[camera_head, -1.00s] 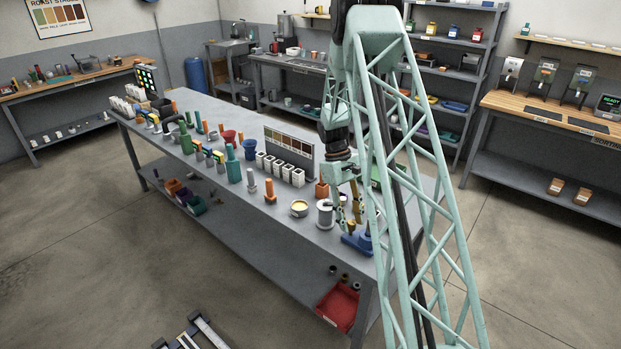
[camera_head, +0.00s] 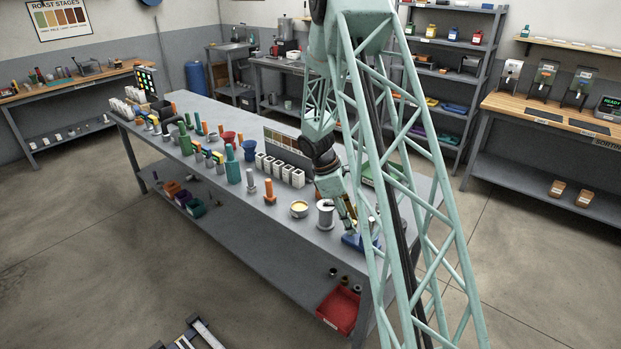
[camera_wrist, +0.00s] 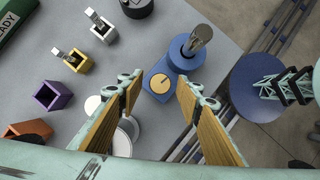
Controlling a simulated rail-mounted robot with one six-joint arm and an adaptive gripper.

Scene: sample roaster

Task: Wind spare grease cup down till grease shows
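A blue fixture (camera_wrist: 184,62) stands on the bench. It carries a round blue cup with a metal post (camera_wrist: 196,42) and, on its near part, a yellow disc (camera_wrist: 160,83) with a dark mark. I take this fixture to be the spare grease cup; no grease can be made out on it. It also shows in the camera_head view (camera_head: 356,242), partly behind my arm. My gripper (camera_wrist: 160,90) is open, its two tan-padded fingers either side of the yellow disc in the picture. I see no contact. In the camera_head view my gripper (camera_head: 349,212) is tilted down toward the fixture.
A grey spool-shaped cylinder (camera_head: 325,214) and an open tin with yellow contents (camera_head: 299,209) stand close to the left. Small coloured boxes (camera_wrist: 54,95) sit further left. The bench's edge is close on the right in the wrist view. A red tray (camera_head: 338,308) lies below.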

